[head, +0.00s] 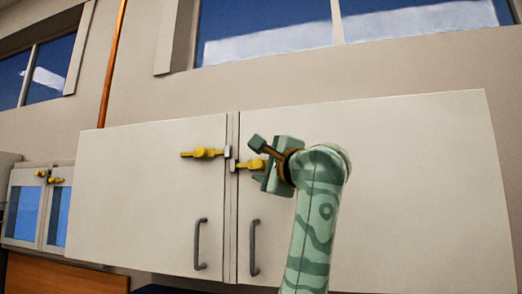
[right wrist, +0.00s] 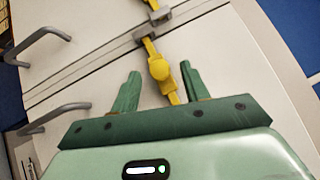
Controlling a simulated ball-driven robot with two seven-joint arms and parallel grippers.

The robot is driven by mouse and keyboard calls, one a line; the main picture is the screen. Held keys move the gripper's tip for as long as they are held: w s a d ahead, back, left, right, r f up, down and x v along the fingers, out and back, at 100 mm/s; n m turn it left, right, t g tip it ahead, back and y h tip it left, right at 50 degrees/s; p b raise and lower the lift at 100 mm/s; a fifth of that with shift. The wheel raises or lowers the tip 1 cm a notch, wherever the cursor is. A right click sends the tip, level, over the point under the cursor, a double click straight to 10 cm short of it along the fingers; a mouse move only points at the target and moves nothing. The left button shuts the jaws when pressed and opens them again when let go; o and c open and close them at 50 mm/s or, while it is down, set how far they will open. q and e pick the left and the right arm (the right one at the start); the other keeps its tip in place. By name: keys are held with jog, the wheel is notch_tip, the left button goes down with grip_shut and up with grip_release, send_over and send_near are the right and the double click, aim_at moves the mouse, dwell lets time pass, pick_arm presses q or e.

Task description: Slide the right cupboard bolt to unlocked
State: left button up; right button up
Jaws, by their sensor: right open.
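The right cupboard bolt (head: 250,164) is yellow and lies across the upper inner edge of the right cupboard door (head: 400,190). Its tip reaches a grey bracket by the gap between the doors. My right gripper (head: 257,160) is at this bolt, partly hiding it in the head view. In the right wrist view the open fingers (right wrist: 160,76) stand on either side of the bolt's round knob (right wrist: 159,69), with a visible gap on both sides. Nothing is gripped. My left gripper is not in view.
A second yellow bolt (head: 201,153) is on the left door (head: 150,190), close to the right one. Grey handles (head: 200,244) and (head: 253,248) stick out lower on the doors. A smaller blue-paned cupboard (head: 38,205) stands at far left.

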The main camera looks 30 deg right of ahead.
jog(key=shift+x, duration=0.9)
jog(key=shift+f, duration=0.15)
grip_shut()
jog(key=s+d+b, duration=0.1)
jog(key=s+d, duration=0.1)
jog(key=s, duration=0.1)
jog(key=shift+d, duration=0.15)
jog(key=shift+c, duration=2.1)
grip_release()
jog(key=o, duration=0.4)
jog(key=shift+d, duration=0.1)
jog(key=shift+s+d, duration=0.1)
jog(key=shift+s, duration=0.05)
